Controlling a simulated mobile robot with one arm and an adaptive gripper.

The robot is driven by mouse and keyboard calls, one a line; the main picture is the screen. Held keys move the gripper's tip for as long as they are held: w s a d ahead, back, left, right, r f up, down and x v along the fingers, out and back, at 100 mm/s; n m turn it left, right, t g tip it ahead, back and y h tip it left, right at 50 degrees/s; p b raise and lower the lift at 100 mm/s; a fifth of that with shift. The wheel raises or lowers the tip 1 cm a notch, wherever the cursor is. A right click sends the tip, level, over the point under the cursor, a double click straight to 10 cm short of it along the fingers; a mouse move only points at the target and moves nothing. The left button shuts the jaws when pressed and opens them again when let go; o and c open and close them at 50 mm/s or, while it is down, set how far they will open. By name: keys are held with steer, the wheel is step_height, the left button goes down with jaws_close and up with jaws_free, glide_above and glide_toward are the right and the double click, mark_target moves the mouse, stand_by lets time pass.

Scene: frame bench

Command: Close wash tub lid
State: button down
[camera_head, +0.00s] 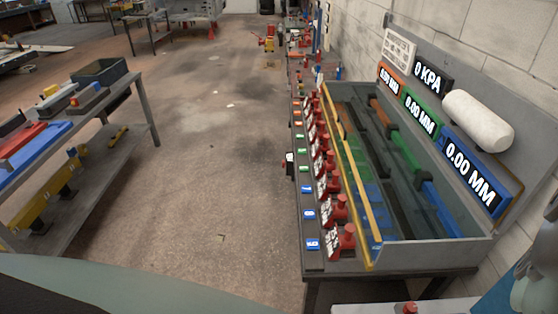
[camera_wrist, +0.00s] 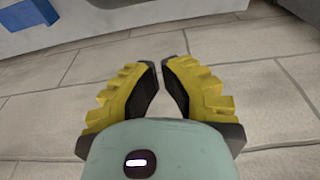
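My gripper (camera_wrist: 160,66) has two stepped yellow fingers with black pads. The fingers lean toward each other, with a narrow gap between the tips and nothing held. A pale cabinet-like body with a blue square shows at the top left (camera_wrist: 85,25); I cannot tell if it belongs to the wash tub. In the head view a white surface with a red knob (camera_head: 370,308) shows at the bottom right, mostly cut off. No wash tub or lid can be clearly made out.
A long bench with a clear-walled trough (camera_head: 440,251), red knobs and numeric displays (camera_head: 468,172) stands along the right wall. A grey table (camera_head: 97,122) with a blue tray (camera_head: 42,148) and a dark bin (camera_head: 98,72) is at the left. The concrete floor (camera_head: 215,170) between is mostly clear.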

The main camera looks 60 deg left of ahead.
steer(key=shift+s+a+f+p, duration=0.55)
steer(key=shift+s+p, duration=0.15)
steer(key=shift+p, duration=0.75)
steer(key=shift+s+a+f+p, duration=0.4)
steer(key=shift+s+a+p, duration=0.25)
steer(key=shift+p, duration=0.75)
steer(key=shift+d, duration=0.1)
steer(key=shift+s, duration=0.1)
